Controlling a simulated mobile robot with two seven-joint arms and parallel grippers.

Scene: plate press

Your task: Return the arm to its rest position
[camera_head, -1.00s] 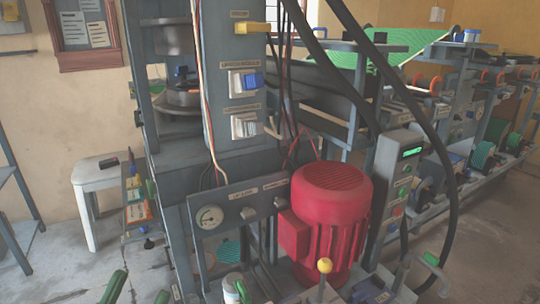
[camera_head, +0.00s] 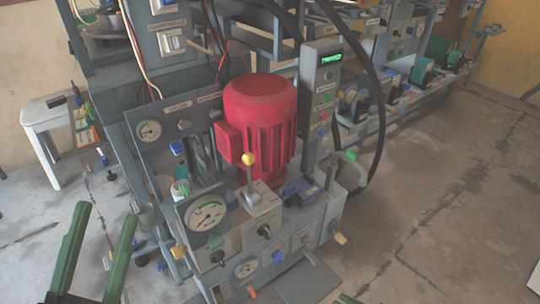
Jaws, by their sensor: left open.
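My left gripper (camera_head: 106,211) shows at the lower left of the head view. Its two long green fingers point up and stand apart, with nothing between them. It hangs over the floor, left of the machine's front panel, and appears clear of it in the picture. The rest of my left arm is out of view. My right gripper cannot be made out; only a small green sliver shows at the bottom edge, too little to identify.
The press machine has a red motor (camera_head: 260,120), a yellow-knobbed lever (camera_head: 248,159), a large gauge (camera_head: 206,214) and a control box (camera_head: 321,100). A thick black hose (camera_head: 382,110) loops right of it. A white stool (camera_head: 43,118) stands at left. Floor (camera_head: 440,220) at right is clear.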

